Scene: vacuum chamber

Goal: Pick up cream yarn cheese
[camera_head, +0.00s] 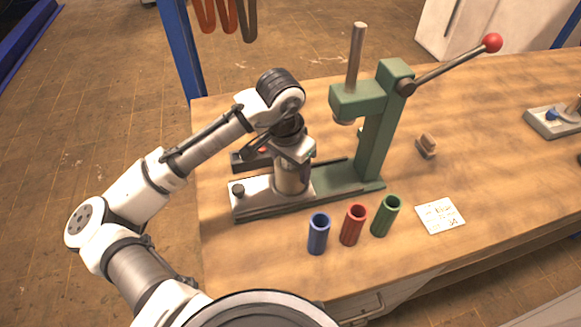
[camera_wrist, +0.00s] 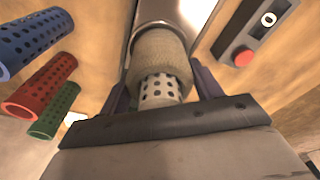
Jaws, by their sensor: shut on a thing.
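The cream yarn cheese (camera_wrist: 160,55) is a tan wound body with a pale perforated tube end (camera_wrist: 158,90) towards my wrist camera. My gripper (camera_wrist: 162,85) has a finger on either side of it and is shut on it. In the wrist view the far end of the cheese meets a shiny metal cylinder (camera_wrist: 170,10). In the head view my gripper (camera_head: 293,158) points down over this upright cylinder (camera_head: 291,180) on the press base. The cheese itself is mostly hidden there by my gripper. I cannot tell how deep it sits in the cylinder.
A green press (camera_head: 372,130) with a red-knobbed lever stands just right of my gripper. Blue (camera_head: 318,235), red (camera_head: 353,226) and green (camera_head: 385,217) tubes stand in front. A dark control box with a red button (camera_wrist: 243,57) is close by. The table's right side has free room.

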